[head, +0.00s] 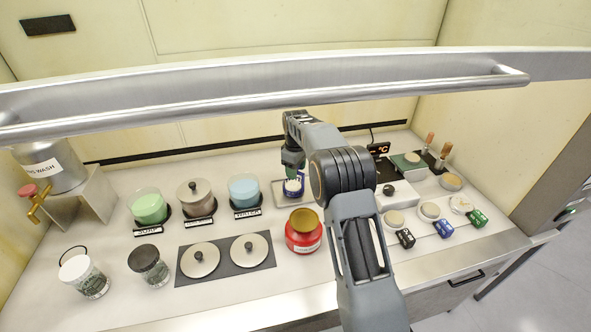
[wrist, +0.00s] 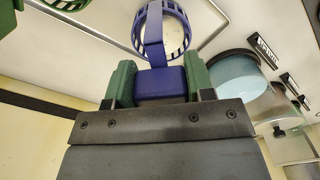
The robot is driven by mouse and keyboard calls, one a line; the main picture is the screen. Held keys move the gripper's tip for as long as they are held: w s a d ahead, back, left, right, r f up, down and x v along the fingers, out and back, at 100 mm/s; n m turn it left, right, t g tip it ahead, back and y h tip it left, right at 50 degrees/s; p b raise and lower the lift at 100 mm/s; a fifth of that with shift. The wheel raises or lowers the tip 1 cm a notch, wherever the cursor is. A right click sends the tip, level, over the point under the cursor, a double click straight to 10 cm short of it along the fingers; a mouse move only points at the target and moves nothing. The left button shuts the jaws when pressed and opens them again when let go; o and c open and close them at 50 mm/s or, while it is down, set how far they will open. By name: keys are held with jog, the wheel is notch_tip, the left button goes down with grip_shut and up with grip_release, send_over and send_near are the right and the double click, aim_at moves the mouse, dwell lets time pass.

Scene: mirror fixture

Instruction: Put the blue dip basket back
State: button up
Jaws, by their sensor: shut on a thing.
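The blue dip basket (head: 293,188) shows below my gripper (head: 292,165) in the head view, at the metal tray (head: 280,198) right of the blue-liquid beaker. In the wrist view my gripper (wrist: 159,80) has its two green fingers shut on the blue block of the basket's handle (wrist: 153,42). The slotted ring of the blue basket (wrist: 178,28) lies beyond the fingers, over the pale tray (wrist: 105,22). I cannot tell whether the basket touches the tray. My arm hides part of the tray's right side.
Beakers of green (head: 148,207) and blue liquid (head: 244,190) flank a lidded grey one (head: 195,195). A red jar (head: 303,232) stands in front of the tray. Two lids (head: 249,249) lie on a dark mat. A raised sash with a handle bar (head: 270,103) spans above.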

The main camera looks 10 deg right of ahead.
jog(key=shift+f, duration=0.25)
jog(key=shift+f, duration=0.15)
jog(key=o, duration=0.9)
notch_tip(320, 180, up, 12)
jog(key=shift+r, duration=0.15)
